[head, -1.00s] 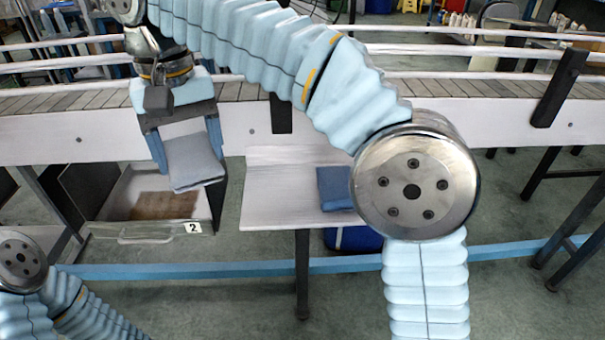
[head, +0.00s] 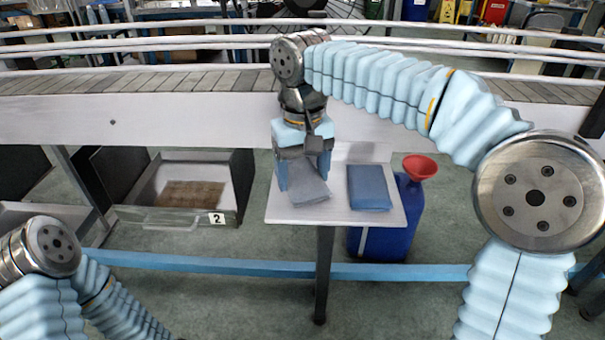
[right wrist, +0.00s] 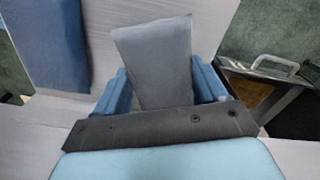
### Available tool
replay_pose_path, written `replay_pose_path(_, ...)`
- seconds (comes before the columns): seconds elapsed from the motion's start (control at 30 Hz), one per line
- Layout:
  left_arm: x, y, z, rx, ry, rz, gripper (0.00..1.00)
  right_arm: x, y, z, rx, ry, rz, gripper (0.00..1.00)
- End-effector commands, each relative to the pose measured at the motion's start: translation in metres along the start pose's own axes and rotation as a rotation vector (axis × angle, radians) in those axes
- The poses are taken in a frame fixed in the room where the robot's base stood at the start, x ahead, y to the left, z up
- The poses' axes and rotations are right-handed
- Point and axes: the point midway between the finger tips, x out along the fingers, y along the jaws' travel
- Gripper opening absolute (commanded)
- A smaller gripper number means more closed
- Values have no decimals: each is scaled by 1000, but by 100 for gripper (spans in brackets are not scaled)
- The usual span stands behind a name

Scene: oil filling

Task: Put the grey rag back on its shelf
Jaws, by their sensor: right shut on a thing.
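The grey rag (head: 309,188) is a folded cloth held in my right gripper (head: 303,178), over the left part of the white shelf (head: 290,215). The right wrist view shows the grey rag (right wrist: 152,60) between the two blue fingers, with the white surface behind it. Whether the rag touches the shelf I cannot tell. A folded blue rag (head: 368,187) lies on the shelf just right of the grey one; it also shows in the right wrist view (right wrist: 55,40). My left gripper is out of the head view; only the left arm shows at lower left.
An open drawer (head: 170,217) labelled 2, with a brown mat inside, is left of the shelf. A blue canister (head: 385,243) with a red funnel (head: 420,167) stands behind and below the shelf's right side. The conveyor (head: 120,124) runs behind.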

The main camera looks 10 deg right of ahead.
Motion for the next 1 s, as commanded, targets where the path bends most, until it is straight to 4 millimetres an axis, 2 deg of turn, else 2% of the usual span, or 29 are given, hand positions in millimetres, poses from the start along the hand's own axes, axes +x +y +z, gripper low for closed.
replay_pose_path(0.37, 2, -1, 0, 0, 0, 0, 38, 5, 0, 0, 1, 1, 0, 43)
replay_pose_path(0.4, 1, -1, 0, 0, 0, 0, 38, 4, 0, 0, 1, 2, 0, 76)
replay_pose_path(0.53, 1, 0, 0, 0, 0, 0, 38, 4, 0, 0, 1, 1, 0, 96)
replay_pose_path(0.83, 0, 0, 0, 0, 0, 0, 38, 2, 0, 0, 1, 2, 0, 97)
replay_pose_path(1.0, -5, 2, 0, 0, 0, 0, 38, -19, -1, -1, 1, 4, -1, 97)
